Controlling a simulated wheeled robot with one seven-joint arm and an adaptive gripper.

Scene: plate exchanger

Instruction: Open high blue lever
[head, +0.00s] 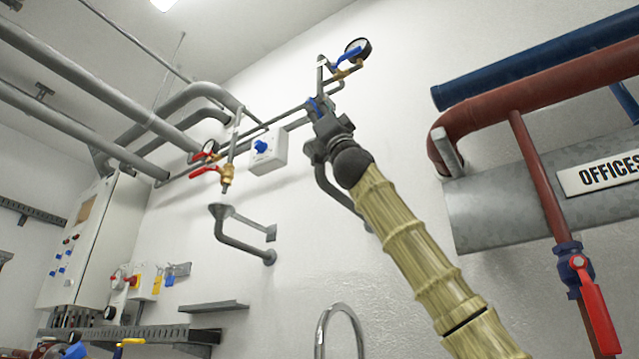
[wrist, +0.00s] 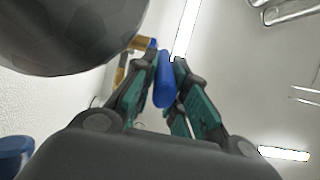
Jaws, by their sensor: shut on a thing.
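One blue lever (head: 347,57) sits by a brass fitting under a round gauge, high on the wall pipework. A blue piece (head: 314,106) also shows at the tips of my gripper (head: 318,104), below that gauge. In the wrist view, a blue lever (wrist: 164,80) lies between the two fingers of my gripper (wrist: 168,80), which are shut on it. A brass fitting (wrist: 128,66) shows beside its far end. Whether this lever is the one by the gauge is hard to tell; my gripper hides part of the pipework in the head view.
A grey box with a blue knob (head: 267,152) is left of my gripper. Red-handled valves (head: 208,171) hang further left. A red pipe (head: 540,180) with a red lever (head: 594,305) and an OFFICES sign (head: 603,174) stand right. A curved tap (head: 340,318) is below.

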